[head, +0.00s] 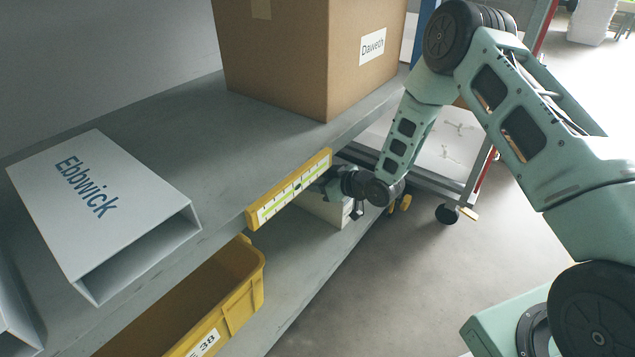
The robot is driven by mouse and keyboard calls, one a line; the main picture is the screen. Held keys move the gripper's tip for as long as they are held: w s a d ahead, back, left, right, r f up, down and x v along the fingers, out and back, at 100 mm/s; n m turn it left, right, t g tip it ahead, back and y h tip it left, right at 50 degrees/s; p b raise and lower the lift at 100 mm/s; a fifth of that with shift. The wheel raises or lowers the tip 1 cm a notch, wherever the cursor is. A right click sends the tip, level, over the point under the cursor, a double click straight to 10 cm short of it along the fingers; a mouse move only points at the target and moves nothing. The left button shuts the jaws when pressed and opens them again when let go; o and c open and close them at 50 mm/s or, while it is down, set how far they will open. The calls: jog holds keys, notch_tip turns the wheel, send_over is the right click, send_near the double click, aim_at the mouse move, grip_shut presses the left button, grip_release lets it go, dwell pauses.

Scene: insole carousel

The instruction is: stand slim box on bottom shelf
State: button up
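A pale, light-coloured box (325,209) shows on the bottom shelf (300,285), below the upper shelf's front edge. Only its lower part and near end are visible, and I cannot tell its full shape. My gripper (332,185) is right at this box, reaching in from the right under the upper shelf. The shelf edge and its label strip hide the fingertips, so I cannot see whether they are on the box or apart from it.
A yellow bin (250,285) stands on the bottom shelf, left of the pale box. The upper shelf (215,125) holds a white open-ended "Ebbwick" file box (120,190) and a "Daweth" cardboard box (280,55). A wheeled cart (455,185) stands behind my arm. Open floor lies right.

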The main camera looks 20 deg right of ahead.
jog(key=shift+f, duration=0.2)
jog(key=o, duration=1.4)
jog(key=shift+c, duration=0.2)
jog(key=shift+r, duration=0.25)
jog(key=shift+s+d+r+p, duration=0.2)
jog(key=shift+s+p, duration=0.05)
jog(key=shift+p, duration=0.1)
jog(key=p+v, duration=0.6)
jog(key=v, duration=0.5)
jog(key=shift+s, duration=0.15)
